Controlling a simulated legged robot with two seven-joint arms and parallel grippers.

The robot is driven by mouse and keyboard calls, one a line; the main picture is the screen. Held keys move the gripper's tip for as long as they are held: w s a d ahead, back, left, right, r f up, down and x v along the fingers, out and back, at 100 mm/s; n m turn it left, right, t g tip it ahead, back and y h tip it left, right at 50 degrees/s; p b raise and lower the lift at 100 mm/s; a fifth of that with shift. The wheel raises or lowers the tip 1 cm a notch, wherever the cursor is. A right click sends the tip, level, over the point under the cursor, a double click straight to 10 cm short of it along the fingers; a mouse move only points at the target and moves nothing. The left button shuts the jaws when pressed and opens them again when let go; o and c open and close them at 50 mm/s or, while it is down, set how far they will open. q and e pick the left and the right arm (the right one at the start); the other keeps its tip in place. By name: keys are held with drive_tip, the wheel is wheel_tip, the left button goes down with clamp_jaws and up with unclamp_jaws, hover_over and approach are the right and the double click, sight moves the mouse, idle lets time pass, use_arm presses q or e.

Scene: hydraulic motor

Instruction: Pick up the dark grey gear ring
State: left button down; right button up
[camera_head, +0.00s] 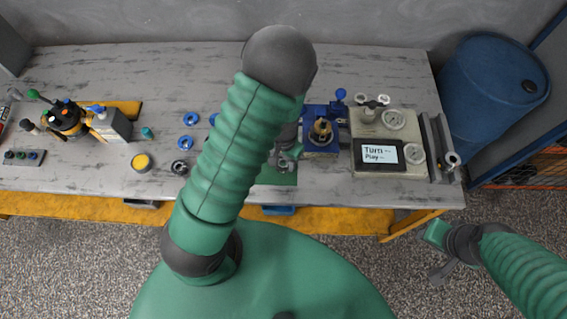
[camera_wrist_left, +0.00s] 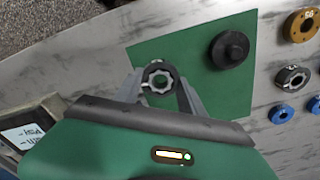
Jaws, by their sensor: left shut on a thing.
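The dark grey gear ring (camera_wrist_left: 148,73), with a toothed inner hole, is between the fingertips of my left gripper (camera_wrist_left: 160,84) in the left wrist view. The fingers touch it from both sides, over the green mat (camera_wrist_left: 150,52); I cannot tell how high it is. In the head view my left gripper (camera_head: 284,163) is partly hidden by my forearm, above the mat (camera_head: 280,179). My right gripper (camera_head: 440,268) hangs at the lower right, off the table, and its finger gap is unclear.
A black round part (camera_wrist_left: 230,49) sits on the mat. Another dark ring (camera_wrist_left: 283,79) and blue rings (camera_wrist_left: 282,114) lie beside it. A blue fixture (camera_head: 322,143) and a gauge box (camera_head: 388,168) stand to the right in the head view. Bottles (camera_head: 112,124) stand left.

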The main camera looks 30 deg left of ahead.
use_arm(q)
drive_tip(key=s, duration=0.3)
drive_tip(key=s+b, duration=0.1)
drive_tip(key=s, duration=0.1)
drive_tip(key=s+b, duration=0.1)
drive_tip(key=s, duration=0.2)
drive_tip(key=shift+s+d+r, duration=0.25)
drive_tip(key=shift+s+d, duration=0.05)
drive_tip(key=s+p, duration=0.1)
drive_tip(key=p, duration=0.1)
drive_tip(key=s+r+p, duration=0.1)
drive_tip(key=p, duration=0.1)
drive_tip(key=s+p, duration=0.1)
drive_tip(key=p, duration=0.1)
drive_tip(key=shift+s+r, duration=0.2)
drive_tip(key=shift+r, duration=0.2)
drive_tip(key=s+p, duration=0.1)
drive_tip(key=p, duration=0.1)
drive_tip(key=s+p, duration=0.1)
drive_tip(key=p, duration=0.1)
drive_tip(key=s+f+p, duration=0.1)
drive_tip(key=s+p, duration=0.1)
drive_tip(key=shift+d, duration=0.4)
drive_tip(key=shift+r, duration=0.1)
